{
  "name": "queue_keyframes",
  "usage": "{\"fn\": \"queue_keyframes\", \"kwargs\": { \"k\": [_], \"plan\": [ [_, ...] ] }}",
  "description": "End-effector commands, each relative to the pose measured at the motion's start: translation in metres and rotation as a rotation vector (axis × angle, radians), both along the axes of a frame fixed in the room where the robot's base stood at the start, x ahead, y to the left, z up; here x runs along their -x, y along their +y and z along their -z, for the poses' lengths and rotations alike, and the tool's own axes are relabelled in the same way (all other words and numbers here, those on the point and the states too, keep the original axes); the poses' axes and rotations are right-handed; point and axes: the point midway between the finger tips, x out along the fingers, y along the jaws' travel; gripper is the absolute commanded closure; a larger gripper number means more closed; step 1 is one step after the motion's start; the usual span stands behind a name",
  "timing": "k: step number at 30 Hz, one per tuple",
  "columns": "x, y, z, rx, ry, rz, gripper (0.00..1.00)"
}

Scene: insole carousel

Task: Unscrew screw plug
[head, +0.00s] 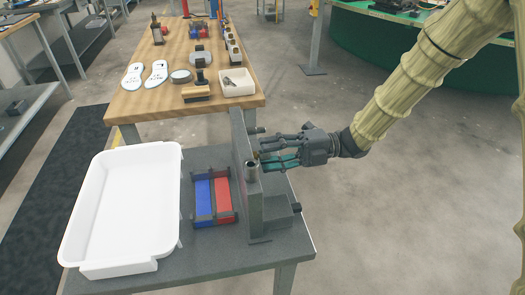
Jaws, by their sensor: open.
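A grey upright plate (242,150) stands on the near grey table. A short metal cylinder (252,171) sits at its right side; I cannot tell whether this is the screw plug. A small brownish spot shows between my fingertips and the plate, too small to make out. My gripper (264,152) comes in from the right, its dark fingers spread and pointing left at the plate. It is open, with fingertips close to the plate and cylinder. Whether they touch anything is hidden.
A white tray (68,238) and a holder with blue (203,197) and red (223,194) blocks stand left of the plate. Behind is a wooden table (135,104) with insoles (155,74), a brush (198,91) and a white bin (250,91). Floor at right is free.

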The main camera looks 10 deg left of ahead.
Motion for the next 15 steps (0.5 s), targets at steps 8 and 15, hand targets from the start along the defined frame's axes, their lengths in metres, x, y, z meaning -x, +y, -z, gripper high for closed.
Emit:
{"fn": "queue_keyframes", "kwargs": {
  "k": [8,15],
  "plan": [
    [-0.0002,-0.0002,-0.0029,0.042,0.130,0.000,0.59],
    [-0.0001,0.0000,-0.0030,0.079,0.244,-0.001,0.59]
  ]
}}
